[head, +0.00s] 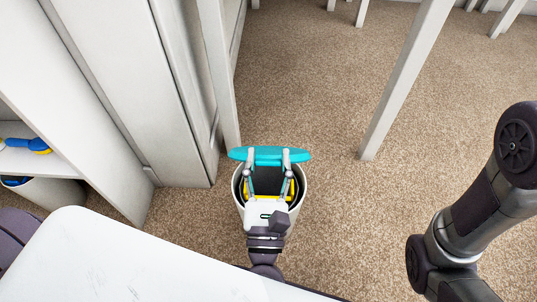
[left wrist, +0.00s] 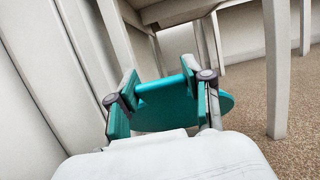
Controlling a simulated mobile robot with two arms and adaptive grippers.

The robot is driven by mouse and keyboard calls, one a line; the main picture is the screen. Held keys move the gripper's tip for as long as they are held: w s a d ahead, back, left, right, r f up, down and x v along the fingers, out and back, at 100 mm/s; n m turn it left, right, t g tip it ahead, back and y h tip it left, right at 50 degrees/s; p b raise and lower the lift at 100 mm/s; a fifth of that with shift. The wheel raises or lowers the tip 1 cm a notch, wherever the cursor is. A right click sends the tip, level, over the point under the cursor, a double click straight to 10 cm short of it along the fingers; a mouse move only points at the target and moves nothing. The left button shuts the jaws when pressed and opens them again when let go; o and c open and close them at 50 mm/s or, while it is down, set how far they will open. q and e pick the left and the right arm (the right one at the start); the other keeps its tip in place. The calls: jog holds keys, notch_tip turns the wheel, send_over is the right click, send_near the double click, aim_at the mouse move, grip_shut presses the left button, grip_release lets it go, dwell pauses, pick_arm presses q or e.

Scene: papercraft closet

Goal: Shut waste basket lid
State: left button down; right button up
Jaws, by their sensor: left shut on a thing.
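The waste basket (head: 239,212) is a pale round bin on the carpet, with a dark inside and some yellow at its inner edge. Its teal lid (head: 270,154) stands raised at the far side of the opening, seen nearly edge-on. In the left wrist view, the teal lid (left wrist: 182,114) shows between and beyond the fingers (left wrist: 165,88). The gripper body hides much of the opening. My right arm shows at the right, its gripper out of view.
A white closet panel (head: 120,80) and shelf with blue-yellow items (head: 38,145) stand at the left. White legs (head: 405,75) rise behind the basket on both sides. A white surface (head: 130,260) fills the lower left. Carpet right of the basket is clear.

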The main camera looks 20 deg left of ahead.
pick_arm(q)
jog(key=shift+f, duration=0.25)
jog(key=shift+c, duration=2.2)
grip_release()
jog(key=shift+r, duration=0.1)
jog(key=v, duration=1.2)
jog(key=shift+r, duration=0.1)
